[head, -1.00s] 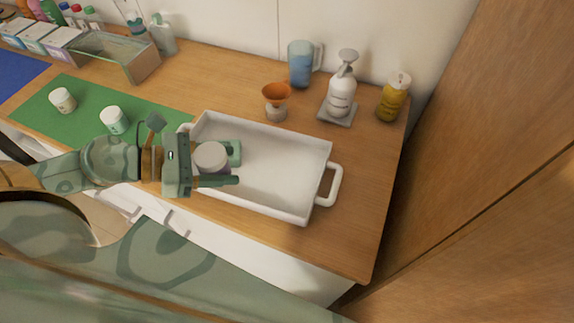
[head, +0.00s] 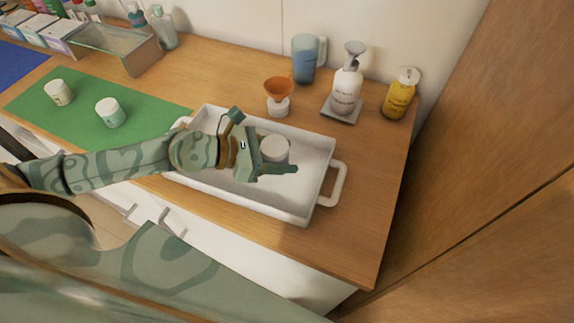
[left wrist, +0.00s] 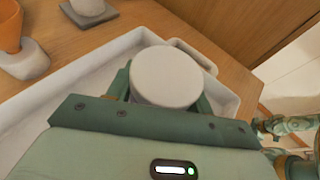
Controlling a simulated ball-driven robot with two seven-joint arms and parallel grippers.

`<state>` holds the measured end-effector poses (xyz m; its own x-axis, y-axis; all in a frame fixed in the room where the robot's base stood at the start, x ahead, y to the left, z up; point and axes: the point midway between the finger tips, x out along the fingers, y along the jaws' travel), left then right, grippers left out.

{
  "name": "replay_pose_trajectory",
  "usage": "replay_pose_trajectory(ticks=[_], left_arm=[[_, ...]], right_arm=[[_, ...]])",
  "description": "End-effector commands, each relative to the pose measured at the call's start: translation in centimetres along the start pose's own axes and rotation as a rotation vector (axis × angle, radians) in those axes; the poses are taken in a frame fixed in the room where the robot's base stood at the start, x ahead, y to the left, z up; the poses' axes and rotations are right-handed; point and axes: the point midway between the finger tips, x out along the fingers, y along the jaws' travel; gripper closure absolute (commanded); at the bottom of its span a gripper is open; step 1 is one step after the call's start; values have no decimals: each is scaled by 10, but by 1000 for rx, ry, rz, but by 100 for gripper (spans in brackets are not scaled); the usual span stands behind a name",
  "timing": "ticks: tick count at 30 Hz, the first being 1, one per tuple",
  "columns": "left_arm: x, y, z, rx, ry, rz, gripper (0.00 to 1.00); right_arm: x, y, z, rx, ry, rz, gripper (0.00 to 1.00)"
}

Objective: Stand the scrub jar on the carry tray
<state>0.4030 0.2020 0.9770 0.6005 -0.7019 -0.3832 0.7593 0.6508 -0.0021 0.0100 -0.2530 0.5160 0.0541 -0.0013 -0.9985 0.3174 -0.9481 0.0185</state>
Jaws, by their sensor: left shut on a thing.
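The scrub jar (head: 274,149) has a pale round lid and is held between the fingers of my left gripper (head: 277,158). In the left wrist view, the jar's lid (left wrist: 166,77) shows between the two green fingers (left wrist: 165,92). The white carry tray (head: 310,190) with raised walls and end handles stands on the counter. The jar and gripper are over the tray's interior, right of its middle. The jar's base is hidden, so I cannot tell whether it touches the tray floor. My right gripper does not show.
Two white jars (head: 110,112) (head: 59,93) stand on the green mat (head: 75,126). Behind the tray are an orange funnel (head: 279,90), a blue jug (head: 305,60), a pump bottle (head: 346,88) and a yellow bottle (head: 400,95). Counter is clear right of the tray.

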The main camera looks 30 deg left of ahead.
Motion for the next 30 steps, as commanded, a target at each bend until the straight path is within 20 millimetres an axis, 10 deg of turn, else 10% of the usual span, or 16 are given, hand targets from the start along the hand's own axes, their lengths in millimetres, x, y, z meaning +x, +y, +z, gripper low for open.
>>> replay_pose_trajectory(ticks=[24,25,26,30], left_arm=[[32,5,-42,0,0,1,74],[31,5,-41,0,0,1,40],[31,5,-41,0,0,1,32],[31,5,-41,1,0,1,27]], right_arm=[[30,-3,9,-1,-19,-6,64],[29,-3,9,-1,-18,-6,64],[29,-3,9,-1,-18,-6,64],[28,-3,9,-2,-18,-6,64]])
